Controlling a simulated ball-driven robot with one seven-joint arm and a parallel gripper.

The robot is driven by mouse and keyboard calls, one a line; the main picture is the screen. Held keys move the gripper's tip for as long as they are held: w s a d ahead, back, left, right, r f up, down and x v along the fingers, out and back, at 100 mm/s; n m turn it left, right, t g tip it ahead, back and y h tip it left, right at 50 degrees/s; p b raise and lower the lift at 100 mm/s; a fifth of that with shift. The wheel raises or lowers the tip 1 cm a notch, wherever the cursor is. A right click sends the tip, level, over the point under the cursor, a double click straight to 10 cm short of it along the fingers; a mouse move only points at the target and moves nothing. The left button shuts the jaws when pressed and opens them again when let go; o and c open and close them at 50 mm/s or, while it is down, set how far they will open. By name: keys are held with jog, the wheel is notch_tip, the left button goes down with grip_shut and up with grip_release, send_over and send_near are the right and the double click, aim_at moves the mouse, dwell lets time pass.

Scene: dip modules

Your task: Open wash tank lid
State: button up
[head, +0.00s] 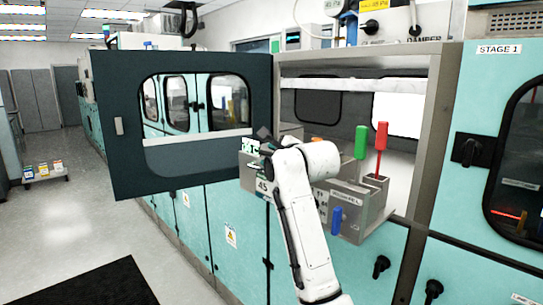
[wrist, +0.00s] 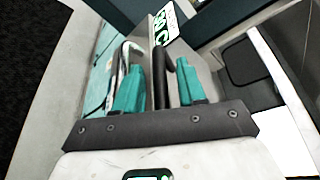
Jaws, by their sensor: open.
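My white arm reaches to the open bay of the teal machine, with my gripper (head: 263,142) largely hidden behind the arm in the head view. In the wrist view my gripper (wrist: 159,76) has its two teal fingers apart, nothing clamped. A grey box-like surface (wrist: 196,50) with a green-and-white label (wrist: 166,24) lies beyond. The label also shows in the head view (head: 249,146). I cannot make out which part is the wash tank lid.
A dark windowed door (head: 125,165) stands open left of the bay. Right of my gripper are a green handle (head: 361,142), a red handle (head: 381,136) and a blue handle (head: 336,221) on a grey block (head: 360,201).

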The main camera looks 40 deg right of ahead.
jog(key=shift+c, duration=0.2)
grip_shut()
dwell(0.5)
